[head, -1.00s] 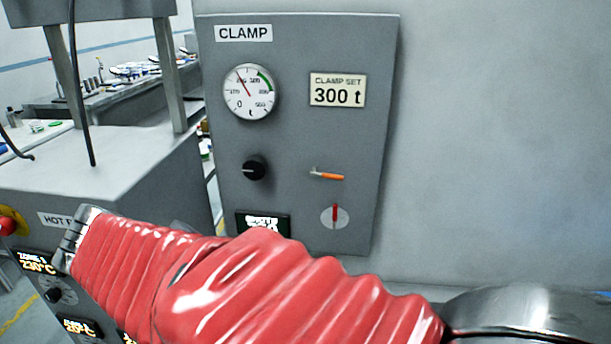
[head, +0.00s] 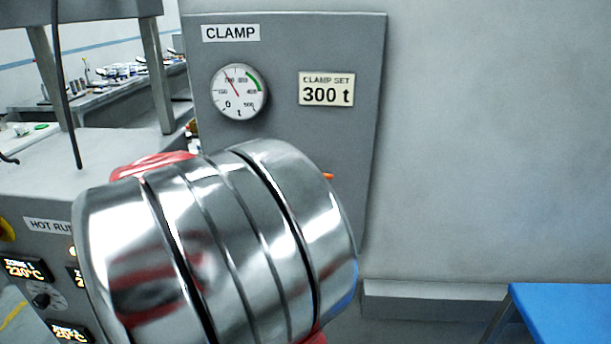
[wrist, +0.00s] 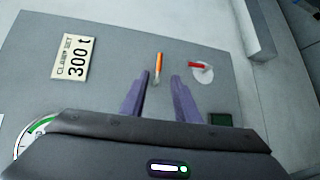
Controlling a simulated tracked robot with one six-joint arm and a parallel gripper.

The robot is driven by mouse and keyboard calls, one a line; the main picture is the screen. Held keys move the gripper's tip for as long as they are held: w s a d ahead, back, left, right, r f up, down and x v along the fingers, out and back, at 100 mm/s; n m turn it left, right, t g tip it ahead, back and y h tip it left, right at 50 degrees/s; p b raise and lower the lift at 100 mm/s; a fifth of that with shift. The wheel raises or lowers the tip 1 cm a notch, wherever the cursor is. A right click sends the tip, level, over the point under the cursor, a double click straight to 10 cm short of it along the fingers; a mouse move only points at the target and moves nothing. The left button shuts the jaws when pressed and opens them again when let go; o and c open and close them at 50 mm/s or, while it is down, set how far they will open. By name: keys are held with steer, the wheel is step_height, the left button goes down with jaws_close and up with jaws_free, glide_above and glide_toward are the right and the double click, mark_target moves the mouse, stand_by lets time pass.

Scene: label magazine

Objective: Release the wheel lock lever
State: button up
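The clamp panel (head: 290,50) is a grey board with a gauge and a "300 t" plate. A small orange-handled lever (wrist: 159,62) is on it; no label marks it as the wheel lock lever. In the head view only the orange tip (head: 328,177) shows past my arm. A red pointer handle on a pale round plate (wrist: 203,72) is beside it in the wrist view. My gripper (wrist: 160,75) is open, its two purple fingers pointing at the panel, with the orange lever between the fingertips in the picture. Contact cannot be told. The head view hides my gripper.
The gauge (head: 239,91) reads between its lower marks and the green band. The hot runner cabinet (head: 40,200) stands at left. A blue surface (head: 570,308) is at lower right. Bare grey wall (head: 480,150) lies right of the panel. A dark display (wrist: 220,119) sits near my right finger.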

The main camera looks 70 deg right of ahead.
steer(key=x, duration=1.3)
steer(key=shift+s+d, duration=0.25)
steer(key=shift+d, duration=0.05)
steer(key=shift+c, duration=0.6)
jaws_close()
steer(key=shift+f, duration=0.1)
